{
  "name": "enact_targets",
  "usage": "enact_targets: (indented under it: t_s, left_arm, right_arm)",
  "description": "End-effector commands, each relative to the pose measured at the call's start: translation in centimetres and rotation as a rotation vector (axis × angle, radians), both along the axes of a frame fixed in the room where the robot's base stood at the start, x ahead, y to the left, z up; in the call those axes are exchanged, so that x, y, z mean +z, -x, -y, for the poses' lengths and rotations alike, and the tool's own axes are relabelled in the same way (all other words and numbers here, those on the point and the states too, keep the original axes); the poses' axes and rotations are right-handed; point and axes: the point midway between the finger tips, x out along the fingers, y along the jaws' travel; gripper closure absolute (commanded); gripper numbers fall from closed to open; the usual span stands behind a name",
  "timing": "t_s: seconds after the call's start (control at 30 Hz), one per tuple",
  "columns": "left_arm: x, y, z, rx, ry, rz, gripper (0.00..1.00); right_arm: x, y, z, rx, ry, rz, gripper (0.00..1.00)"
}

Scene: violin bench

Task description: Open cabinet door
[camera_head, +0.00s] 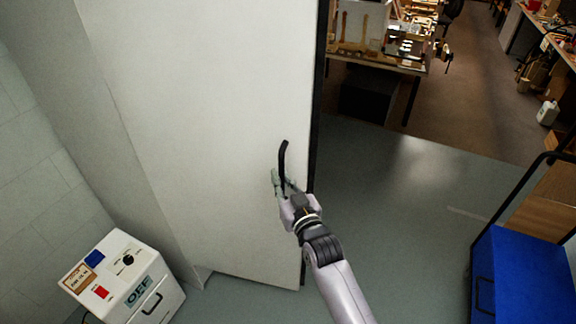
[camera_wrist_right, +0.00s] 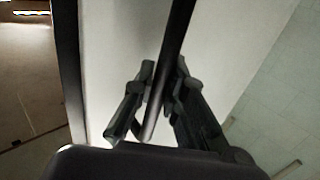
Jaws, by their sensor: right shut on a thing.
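A tall white cabinet door (camera_head: 215,120) fills the left middle of the head view, with a dark edge along its right side. A black curved handle (camera_head: 283,158) stands upright near that edge. My right gripper (camera_head: 283,185) is at the lower part of the handle, shut on it. In the right wrist view the black handle (camera_wrist_right: 172,60) runs down between the two fingers of the gripper (camera_wrist_right: 158,95), with the white door (camera_wrist_right: 115,60) behind. Whether the door stands ajar is hard to tell. My left gripper is not in view.
A white box with a label and switches (camera_head: 125,280) stands on the floor at lower left, near the door's foot. A blue cart (camera_head: 530,275) stands at lower right. A workbench (camera_head: 385,55) is at the back. The grey floor (camera_head: 400,220) between is clear.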

Motion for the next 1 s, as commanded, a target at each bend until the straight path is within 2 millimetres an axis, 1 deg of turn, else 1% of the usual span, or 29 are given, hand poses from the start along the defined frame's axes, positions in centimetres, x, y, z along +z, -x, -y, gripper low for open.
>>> enact_targets:
  t_s: [0.03,0.17,0.33,0.53,0.57,0.6,0.87,1.0]
  left_arm:
    - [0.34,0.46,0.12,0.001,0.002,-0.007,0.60]
    - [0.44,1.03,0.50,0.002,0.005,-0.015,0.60]
    - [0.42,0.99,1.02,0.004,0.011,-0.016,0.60]
    - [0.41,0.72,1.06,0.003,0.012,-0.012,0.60]
    - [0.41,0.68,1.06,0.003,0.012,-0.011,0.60]
    - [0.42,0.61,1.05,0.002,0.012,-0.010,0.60]
    - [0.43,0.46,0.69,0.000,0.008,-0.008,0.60]
    - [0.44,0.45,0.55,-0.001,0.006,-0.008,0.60]
  right_arm:
    - [0.45,0.29,-0.31,-0.001,0.001,0.006,1.00]
    - [0.46,0.64,-0.55,-0.005,0.001,0.009,1.00]
    - [0.43,0.74,-0.62,-0.007,0.000,0.011,1.00]
    - [0.43,0.72,-0.61,-0.006,-0.001,0.011,1.00]
    - [0.43,0.72,-0.60,-0.006,-0.001,0.011,0.87]
    - [0.43,0.72,-0.60,-0.006,-0.001,0.011,0.85]
    - [0.26,0.73,-0.58,-0.006,-0.001,0.006,0.67]
    - [0.20,0.73,-0.55,-0.006,-0.001,0.005,0.67]
